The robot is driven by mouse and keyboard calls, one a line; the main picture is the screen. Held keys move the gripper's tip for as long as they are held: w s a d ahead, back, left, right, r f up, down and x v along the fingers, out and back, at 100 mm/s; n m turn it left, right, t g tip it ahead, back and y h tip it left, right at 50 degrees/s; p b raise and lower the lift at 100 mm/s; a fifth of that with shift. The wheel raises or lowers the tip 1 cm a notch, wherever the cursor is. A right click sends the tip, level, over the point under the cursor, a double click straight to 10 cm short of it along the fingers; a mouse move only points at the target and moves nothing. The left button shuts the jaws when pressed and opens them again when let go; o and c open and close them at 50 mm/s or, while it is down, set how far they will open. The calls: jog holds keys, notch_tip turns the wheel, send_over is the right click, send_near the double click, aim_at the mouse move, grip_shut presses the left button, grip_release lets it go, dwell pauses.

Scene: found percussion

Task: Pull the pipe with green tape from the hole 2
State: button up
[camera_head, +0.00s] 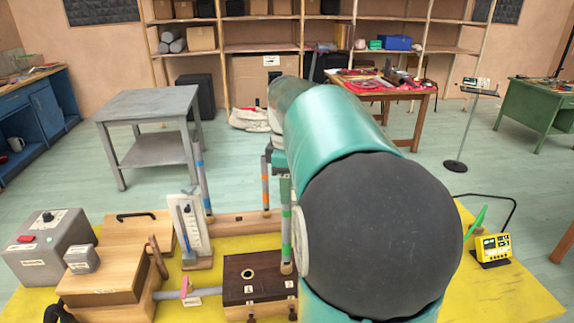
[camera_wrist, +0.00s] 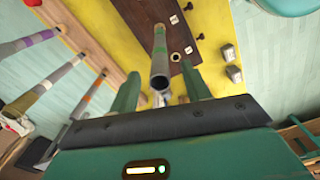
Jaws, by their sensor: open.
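The grey pipe with green tape (camera_head: 286,222) stands upright at the right end of a dark wooden block (camera_head: 236,268), by the label that appears to read 2. In the wrist view, this pipe (camera_wrist: 160,66) points up toward the camera, its open top end close to my gripper. My gripper (camera_wrist: 161,78) is open, with one finger on each side of the pipe. I cannot tell whether either finger touches it. The block (camera_wrist: 150,14) has an empty round hole (camera_wrist: 177,56) beside the pipe. My arm hides most of my gripper in the head view.
A pipe with blue tape (camera_head: 202,178) and one with orange tape (camera_head: 265,185) stand behind the block. A white gauge board (camera_head: 190,228) and wooden boxes (camera_head: 110,278) stand left. A yellow meter (camera_head: 492,248) is at the right. A grey table (camera_head: 150,103) stands farther back.

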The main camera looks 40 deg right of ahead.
notch_tip(320, 180, down, 6)
jog(key=shift+r, duration=0.15)
grip_shut()
jog(key=shift+r, duration=0.1)
jog(key=shift+r, duration=1.45)
jog(key=shift+r, duration=1.45)
